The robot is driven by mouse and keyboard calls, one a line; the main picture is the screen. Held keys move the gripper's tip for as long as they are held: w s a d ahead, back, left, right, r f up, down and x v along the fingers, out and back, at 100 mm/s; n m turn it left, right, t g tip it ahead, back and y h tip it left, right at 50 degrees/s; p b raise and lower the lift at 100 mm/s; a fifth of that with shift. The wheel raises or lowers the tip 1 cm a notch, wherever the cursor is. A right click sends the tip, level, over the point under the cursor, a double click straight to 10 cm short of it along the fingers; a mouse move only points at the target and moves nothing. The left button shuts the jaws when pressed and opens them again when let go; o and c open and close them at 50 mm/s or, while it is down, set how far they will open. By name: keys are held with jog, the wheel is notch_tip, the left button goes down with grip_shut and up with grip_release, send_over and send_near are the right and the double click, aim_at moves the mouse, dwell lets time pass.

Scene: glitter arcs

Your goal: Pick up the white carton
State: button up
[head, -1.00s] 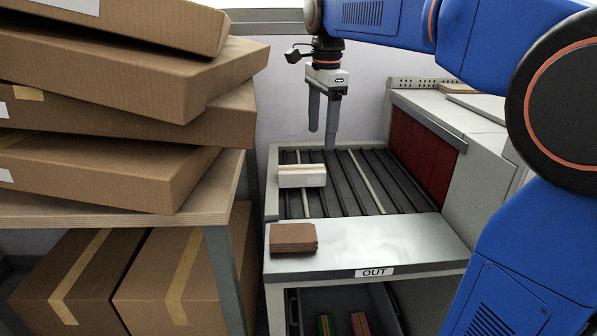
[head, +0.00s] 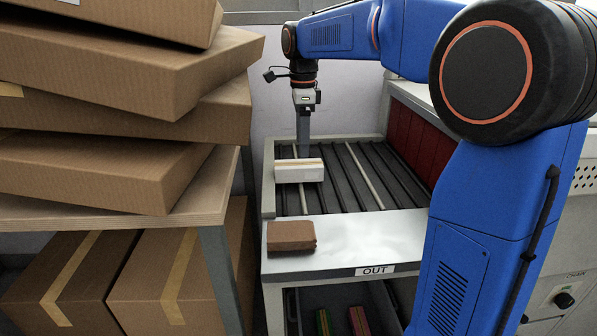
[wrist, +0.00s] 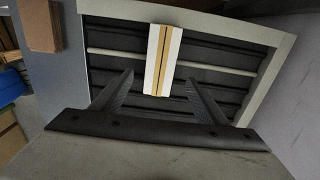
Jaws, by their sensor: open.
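The white carton (head: 299,171) has a tan tape strip along its top. It lies on the dark roller bed near its left side. In the wrist view the carton (wrist: 153,60) sits ahead of the fingertips, roughly midway between them. My gripper (head: 303,150) hangs pointing down just behind the carton in the head view; the finger tips there are partly hidden by it. In the wrist view my gripper (wrist: 169,80) has its two fingers wide apart, with nothing held.
A brown box (head: 291,236) lies on the metal ledge (head: 375,232) marked OUT, in front of the rollers. A stack of cardboard boxes (head: 100,160) stands close on the left. A red strip curtain (head: 408,135) borders the rollers at right. A raised frame edges the bed.

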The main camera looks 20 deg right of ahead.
aim_at(299, 163)
notch_tip(299, 163, down, 3)
jog(key=shift+r, duration=0.15)
jog(key=f, duration=0.2)
jog(key=a+f, duration=0.1)
jog(key=f, duration=0.1)
jog(key=shift+w+f, duration=0.1)
jog(key=shift+f, duration=0.55)
jog(key=c, duration=1.4)
jog(key=shift+r, duration=0.1)
